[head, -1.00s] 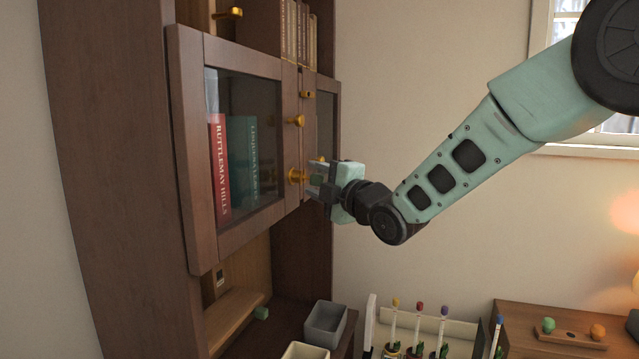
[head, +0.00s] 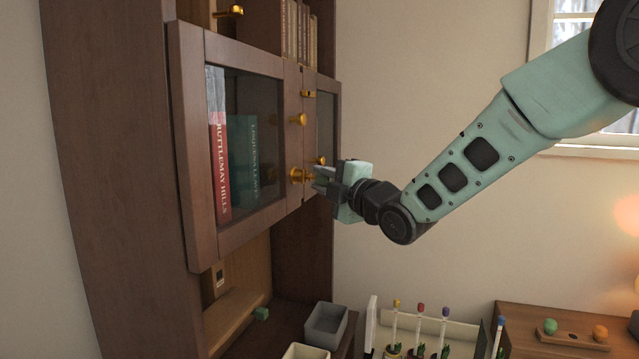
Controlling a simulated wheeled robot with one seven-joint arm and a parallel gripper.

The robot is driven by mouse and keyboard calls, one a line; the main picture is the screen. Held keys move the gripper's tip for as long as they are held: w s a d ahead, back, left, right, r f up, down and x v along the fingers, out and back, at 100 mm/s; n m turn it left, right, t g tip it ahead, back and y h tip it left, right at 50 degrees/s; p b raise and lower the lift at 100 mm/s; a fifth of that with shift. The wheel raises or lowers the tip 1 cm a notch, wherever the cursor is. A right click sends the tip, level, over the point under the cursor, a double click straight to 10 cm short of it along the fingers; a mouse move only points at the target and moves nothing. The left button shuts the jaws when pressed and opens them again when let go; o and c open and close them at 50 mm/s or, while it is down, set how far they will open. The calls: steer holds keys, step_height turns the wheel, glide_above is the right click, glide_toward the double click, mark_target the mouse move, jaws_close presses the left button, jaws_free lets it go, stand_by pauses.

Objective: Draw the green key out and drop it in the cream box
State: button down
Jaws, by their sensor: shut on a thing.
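My gripper (head: 319,179) is at the cabinet's right side, beside a round brass fitting (head: 297,175) on the door frame. It is shut on the green key, which is mostly hidden between the fingers. How far the key sits in its lock cannot be seen. The cream box (head: 305,351) is below, at the bottom edge, and only its top part shows.
The glazed cabinet door (head: 197,150) has brass knobs and books behind it. A grey box (head: 325,325) stands behind the cream box. A small green block (head: 261,313) lies on the lower surface. Potted plants (head: 420,350) stand at the lower right.

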steer(key=shift+s+d+b, duration=0.25)
steer(key=shift+d+b, duration=0.2)
steer(key=shift+d, duration=0.1)
steer(key=shift+s+d+b, duration=0.2)
steer(key=shift+d+b, duration=0.2)
steer(key=shift+d, duration=0.15)
steer(key=shift+s+d+b, duration=0.4)
steer(key=shift+d+b, duration=0.1)
steer(key=shift+d, duration=0.4)
steer(key=shift+s+d+b, duration=0.35)
steer(key=shift+d+b, duration=0.1)
steer(key=shift+d, duration=0.4)
